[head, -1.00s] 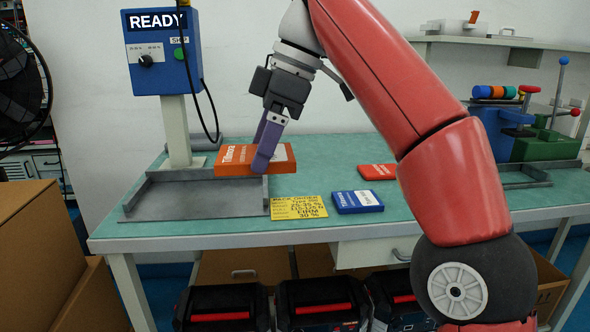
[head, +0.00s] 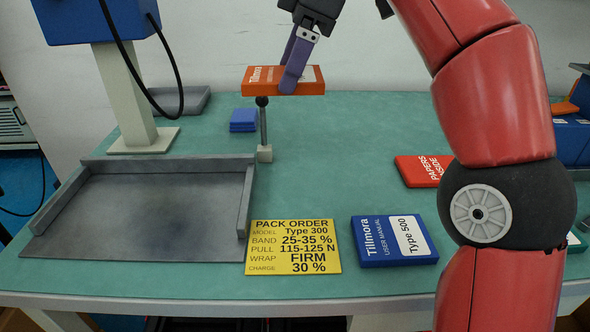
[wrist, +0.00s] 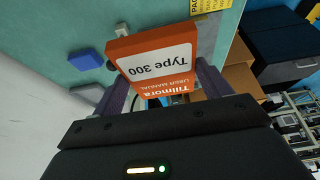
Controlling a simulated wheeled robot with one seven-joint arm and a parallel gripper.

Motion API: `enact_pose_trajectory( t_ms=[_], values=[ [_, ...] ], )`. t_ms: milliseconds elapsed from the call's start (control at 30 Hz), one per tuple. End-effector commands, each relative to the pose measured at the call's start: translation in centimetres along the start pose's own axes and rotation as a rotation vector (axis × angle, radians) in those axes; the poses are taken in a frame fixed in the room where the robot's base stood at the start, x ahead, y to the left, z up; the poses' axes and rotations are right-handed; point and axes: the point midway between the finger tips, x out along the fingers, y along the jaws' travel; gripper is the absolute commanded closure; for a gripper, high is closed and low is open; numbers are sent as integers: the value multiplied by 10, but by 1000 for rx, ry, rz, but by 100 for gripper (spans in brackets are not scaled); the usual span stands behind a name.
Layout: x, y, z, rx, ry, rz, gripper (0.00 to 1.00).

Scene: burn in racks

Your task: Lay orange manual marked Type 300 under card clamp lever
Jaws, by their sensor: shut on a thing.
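The orange manual (head: 258,84) is held in the air above the back of the green table. In the wrist view its label on the manual (wrist: 155,62) reads Type 300, upside down. My gripper (head: 297,62) is shut on it, with purple fingers on either side; they also show in the wrist view (wrist: 165,90). A thin upright metal rod with a black ball knob (head: 262,101) and a pale block at its foot (head: 264,153), likely the card clamp lever, stands just below the manual in the picture. I cannot tell whether knob and manual touch.
A grey tray (head: 140,250) lies at left, beside a yellow pack order card (head: 293,262) and a blue Type 500 manual (head: 392,242). A small blue block (head: 243,120) and a post (head: 127,95) stand behind. The table's middle is clear.

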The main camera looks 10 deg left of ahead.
Motion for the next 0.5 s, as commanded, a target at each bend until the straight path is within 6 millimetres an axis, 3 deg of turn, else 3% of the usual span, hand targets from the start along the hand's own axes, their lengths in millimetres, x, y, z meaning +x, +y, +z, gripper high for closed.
enact_pose_trajectory(
  t_ms=[300, 500],
  values=[
    [18, 0, 10, 6, 4, 1, 49],
    [76, 0, 35, 7, 4, -2, 49]
  ],
)
